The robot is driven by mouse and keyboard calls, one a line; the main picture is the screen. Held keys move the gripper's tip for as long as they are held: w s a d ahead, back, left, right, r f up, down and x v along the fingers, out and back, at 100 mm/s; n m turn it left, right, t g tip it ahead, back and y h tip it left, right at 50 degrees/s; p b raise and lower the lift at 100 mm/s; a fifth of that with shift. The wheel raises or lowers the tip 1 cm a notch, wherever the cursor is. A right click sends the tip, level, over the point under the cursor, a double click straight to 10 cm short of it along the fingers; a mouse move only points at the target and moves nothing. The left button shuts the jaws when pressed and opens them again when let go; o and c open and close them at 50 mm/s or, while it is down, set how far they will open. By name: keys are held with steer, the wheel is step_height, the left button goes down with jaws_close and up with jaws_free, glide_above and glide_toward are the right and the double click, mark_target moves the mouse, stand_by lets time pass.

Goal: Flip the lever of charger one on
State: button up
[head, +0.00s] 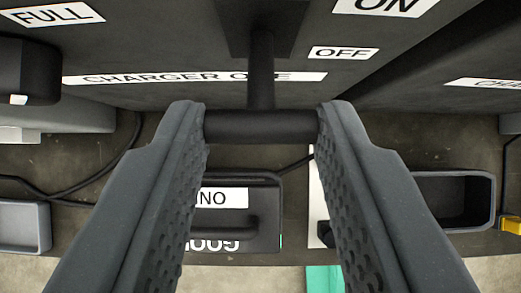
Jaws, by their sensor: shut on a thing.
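The dark charger one box (180,55) fills the top of the head view, with a "CHARGER ONE" label (150,77) partly hidden behind the lever. Its black lever has a stem (261,70) coming down from a dark recess and a crossbar handle (260,126) at the end. An "OFF" label (343,53) is right of the stem, and an "ON" label (385,5) is cut off at the top edge. My gripper (262,122) has one finger at each end of the crossbar and is shut on it.
Black cables (110,172) run at left. A second labelled unit (485,84) stands at right.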

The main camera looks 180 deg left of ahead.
steer(key=o, duration=1)
steer(key=shift+w, duration=0.1)
steer(key=shift+r, duration=0.1)
steer(key=shift+s+r, duration=0.2)
steer(key=shift+s, duration=0.05)
steer(key=b+v, duration=0.1)
steer(key=v, duration=1.2)
steer(key=shift+f+b, duration=0.1)
steer(key=shift+b, duration=0.25)
